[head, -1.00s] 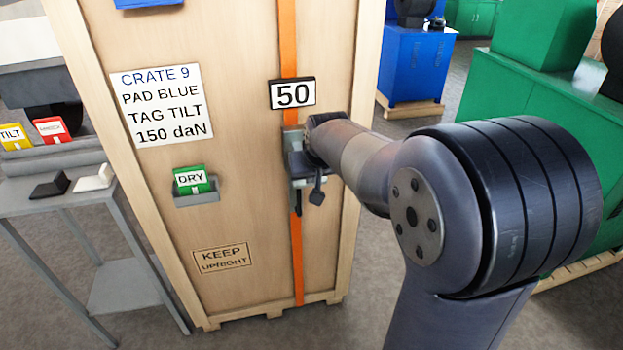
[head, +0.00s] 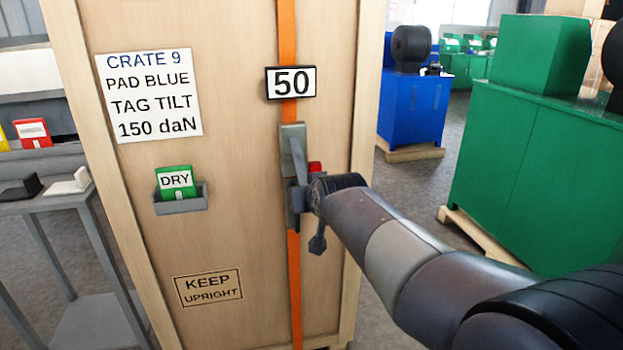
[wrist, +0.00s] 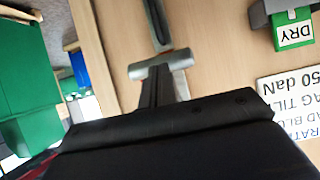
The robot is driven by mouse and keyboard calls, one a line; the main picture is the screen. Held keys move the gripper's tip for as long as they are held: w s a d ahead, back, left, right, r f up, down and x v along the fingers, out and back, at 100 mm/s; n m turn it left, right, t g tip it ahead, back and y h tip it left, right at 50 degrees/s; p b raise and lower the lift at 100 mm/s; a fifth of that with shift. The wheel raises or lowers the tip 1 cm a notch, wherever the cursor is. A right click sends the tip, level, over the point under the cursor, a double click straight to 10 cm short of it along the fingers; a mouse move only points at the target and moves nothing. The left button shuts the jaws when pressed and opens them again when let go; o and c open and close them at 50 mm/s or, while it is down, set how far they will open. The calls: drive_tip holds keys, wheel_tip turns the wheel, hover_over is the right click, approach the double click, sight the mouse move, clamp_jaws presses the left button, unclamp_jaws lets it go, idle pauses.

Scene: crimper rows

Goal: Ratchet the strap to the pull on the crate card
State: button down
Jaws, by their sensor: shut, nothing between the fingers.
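The crate card (head: 150,95) reads "CRATE 9, PAD BLUE, TAG TILT, 150 daN". The orange strap (head: 288,30) runs down the crate front (head: 235,130). A display (head: 291,83) on it reads 50. Below is the grey ratchet (head: 293,135) with a lever sloping down and a small red part (head: 315,167) beside it. My gripper is at the ratchet, its fingers mostly hidden by my wrist in the head view. In the wrist view my gripper (wrist: 158,88) is shut and empty, close to a grey T-shaped bar (wrist: 160,65); contact is unclear.
A green DRY tag (head: 175,182) sits in a grey holder (head: 181,204) on the crate. A grey side table (head: 60,203) at left bears a black and a white block. Green (head: 545,160) and blue (head: 412,100) cabinets stand right and behind, with open floor between.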

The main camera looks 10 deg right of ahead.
drive_tip(key=shift+t, duration=0.6)
drive_tip(key=f+b, duration=0.1)
drive_tip(key=w+f+b, duration=0.1)
drive_tip(key=b, duration=0.1)
drive_tip(key=f+b, duration=0.2)
drive_tip(key=shift+w, duration=0.35)
drive_tip(key=shift+f, duration=0.15)
